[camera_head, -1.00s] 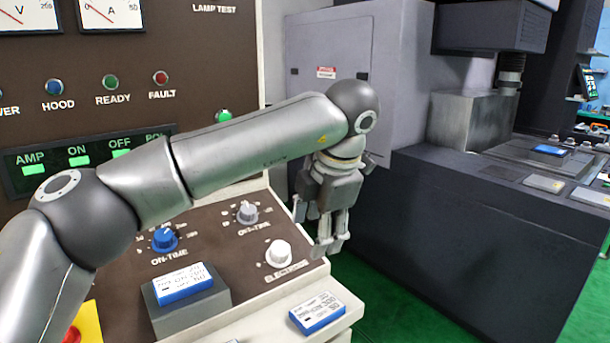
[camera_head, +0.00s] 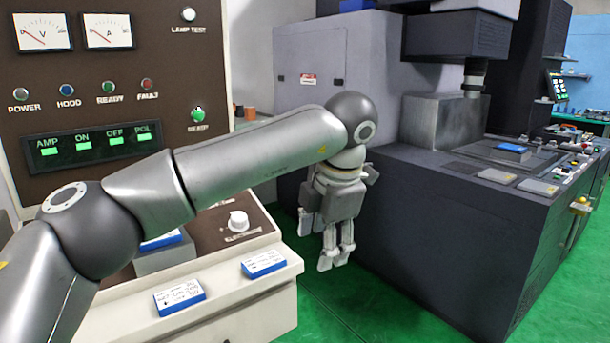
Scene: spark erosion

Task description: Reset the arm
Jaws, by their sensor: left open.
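My left arm (camera_head: 250,158) comes in from the left and reaches across the front of the control console. My left gripper (camera_head: 336,258) hangs pointing down at the arm's end, to the right of the console's shelf and in front of the dark machine. Its fingers are apart and nothing shows between them. The arm hides part of the console's knob panel. My right gripper does not show.
The control console (camera_head: 215,235) carries a white knob (camera_head: 238,221) and labelled blue-and-white blocks (camera_head: 180,296) (camera_head: 264,263). The dark machine (camera_head: 440,230) stands at right with another blue block (camera_head: 513,148) on top. Green floor (camera_head: 400,320) lies open between them.

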